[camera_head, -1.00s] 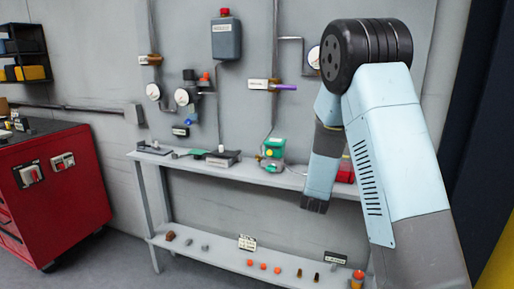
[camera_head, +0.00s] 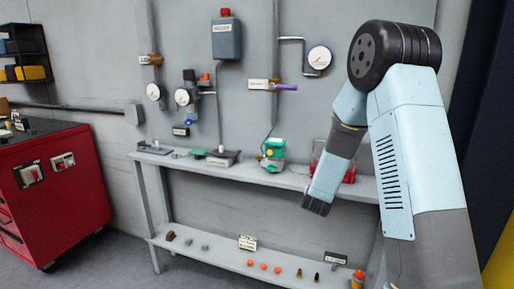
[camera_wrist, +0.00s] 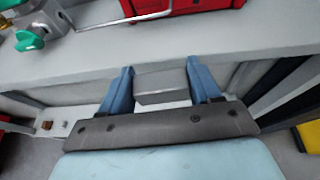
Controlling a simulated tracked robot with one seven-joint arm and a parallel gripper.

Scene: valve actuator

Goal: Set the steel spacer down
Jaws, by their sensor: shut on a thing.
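My gripper (camera_wrist: 160,74) has its two blue fingers apart, with a grey block between them in the wrist view. This is the steel spacer (camera_wrist: 161,87), held in front of the bench's front edge. In the head view the end of my arm (camera_head: 316,206) hangs just below the front edge of the upper bench top (camera_head: 240,169). The spacer cannot be made out there.
A red box (camera_head: 333,165) and a green-and-grey device (camera_head: 273,154) stand on the bench top. The lower shelf (camera_head: 215,252) holds several small parts and labels. Gauges and pipes are on the wall behind. A red cabinet (camera_head: 60,185) stands left.

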